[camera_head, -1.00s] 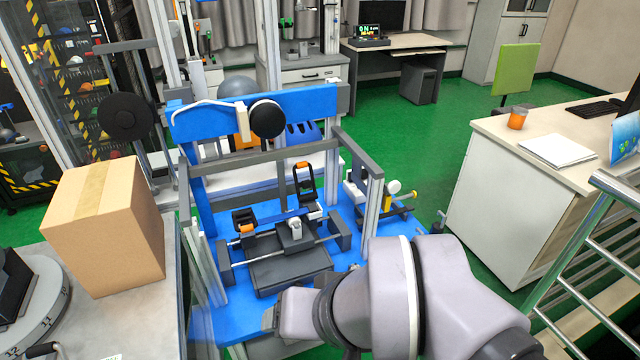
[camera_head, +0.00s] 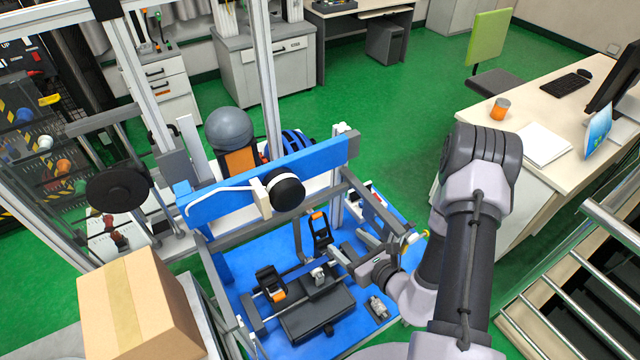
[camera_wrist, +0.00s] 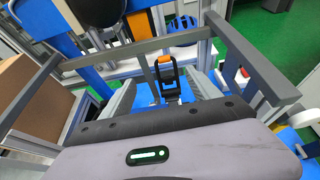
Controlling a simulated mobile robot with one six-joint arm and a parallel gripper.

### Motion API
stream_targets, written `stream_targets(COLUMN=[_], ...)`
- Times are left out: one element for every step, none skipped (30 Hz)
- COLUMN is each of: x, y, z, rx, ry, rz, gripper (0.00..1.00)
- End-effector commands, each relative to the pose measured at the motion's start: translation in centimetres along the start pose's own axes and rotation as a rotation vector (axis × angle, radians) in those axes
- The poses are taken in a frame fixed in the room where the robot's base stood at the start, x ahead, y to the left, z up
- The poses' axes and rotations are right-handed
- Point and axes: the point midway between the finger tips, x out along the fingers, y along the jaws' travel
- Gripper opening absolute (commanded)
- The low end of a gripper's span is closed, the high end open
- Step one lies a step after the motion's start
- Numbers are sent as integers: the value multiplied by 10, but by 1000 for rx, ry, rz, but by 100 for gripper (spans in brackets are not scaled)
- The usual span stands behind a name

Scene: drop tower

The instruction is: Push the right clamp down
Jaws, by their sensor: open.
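The right clamp (camera_head: 319,228) is black with an orange handle tip. Its handle stands raised at the back right of the dark fixture (camera_head: 318,316). In the wrist view the clamp (camera_wrist: 167,77) shows ahead, between my two grey fingers. My gripper (camera_head: 352,252) is open and empty, in front and to the right of the clamp; it also shows in the wrist view (camera_wrist: 165,78). I see no contact with the clamp. The left clamp (camera_head: 268,279), also black with an orange tip, sits lower, with its tip toward the front.
A blue beam (camera_head: 240,189) with a round black weight (camera_head: 285,188) spans above the fixture. Grey frame bars (camera_wrist: 140,48) surround the work area. A cardboard box (camera_head: 138,305) stands left. A desk (camera_head: 540,167) and metal railing (camera_head: 610,231) are at the right.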

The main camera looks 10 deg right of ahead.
Motion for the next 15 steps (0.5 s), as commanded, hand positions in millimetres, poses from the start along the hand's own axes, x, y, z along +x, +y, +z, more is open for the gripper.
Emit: stream_targets(x=[-1,1,6,11,18,28,37,46,59,68,78,90,100,109,121], y=[-3,-4,-5,-5,-5,-4,-4,-4,-4,-4,-5,-5,-6,-5,-5], z=[-6,-9,-11,-12,-12,-12,-12,-13,-13,-13,-13,-13,-14,-14,-13], rx=[12,14,13,11,11,9,9,9,9,9,8,9,9,9,11], ry=[14,18,19,19,18,16,17,17,16,15,15,14,15,15,14], rz=[-20,-28,-30,-30,-28,-26,-25,-24,-24,-24,-23,-24,-24,-23,-24], gripper=[71,71,71,71,71,71,71,71,71,71,71,71,71,71,71])
